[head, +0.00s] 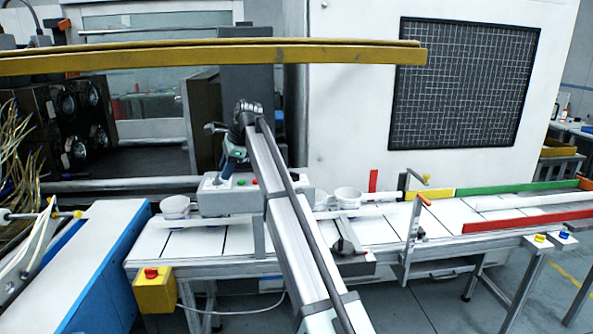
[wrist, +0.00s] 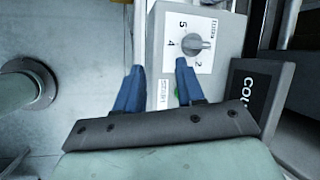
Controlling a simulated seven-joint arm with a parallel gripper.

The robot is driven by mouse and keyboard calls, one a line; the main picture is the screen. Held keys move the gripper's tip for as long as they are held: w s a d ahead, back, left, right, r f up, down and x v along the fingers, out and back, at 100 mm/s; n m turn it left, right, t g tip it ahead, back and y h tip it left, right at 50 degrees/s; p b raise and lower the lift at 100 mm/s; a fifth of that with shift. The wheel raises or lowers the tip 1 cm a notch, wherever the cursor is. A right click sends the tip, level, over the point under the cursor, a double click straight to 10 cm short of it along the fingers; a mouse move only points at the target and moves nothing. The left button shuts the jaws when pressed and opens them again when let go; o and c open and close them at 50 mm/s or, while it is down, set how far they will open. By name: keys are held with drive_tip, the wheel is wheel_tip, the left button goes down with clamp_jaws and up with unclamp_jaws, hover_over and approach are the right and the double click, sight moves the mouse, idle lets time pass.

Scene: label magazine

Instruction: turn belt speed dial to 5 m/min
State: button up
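The belt speed dial (wrist: 197,44) is a grey knob on a white plate on top of a grey control box (wrist: 228,65) in the wrist view. The plate shows a 5, a 4 and a 2, with the 3 not visible. I cannot tell for sure which number the knob points at. My gripper (wrist: 156,72) is open, its blue fingers apart and empty.
A green button (wrist: 191,92) is partly hidden by the right finger. A dark panel (wrist: 256,92) lies right of the box. In the head view, the white conveyor belt (head: 380,226) runs right, and a yellow box with a red button (head: 151,273) stands in front.

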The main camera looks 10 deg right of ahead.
drive_tip(key=w+d+r+m, duration=0.2)
drive_tip(key=d+m, duration=0.1)
drive_tip(key=d, duration=0.4)
drive_tip(key=w+d+r+m, duration=0.2)
drive_tip(key=d, duration=0.6)
drive_tip(key=m+h, duration=0.1)
drive_tip(key=m, duration=0.4)
approach(297, 173)
drive_tip(key=x, duration=0.8)
drive_tip(key=shift+w+a+f, duration=0.15)
drive_tip(key=shift+w+a, duration=0.2)
drive_tip(key=shift+c, duration=0.3)
clamp_jaws()
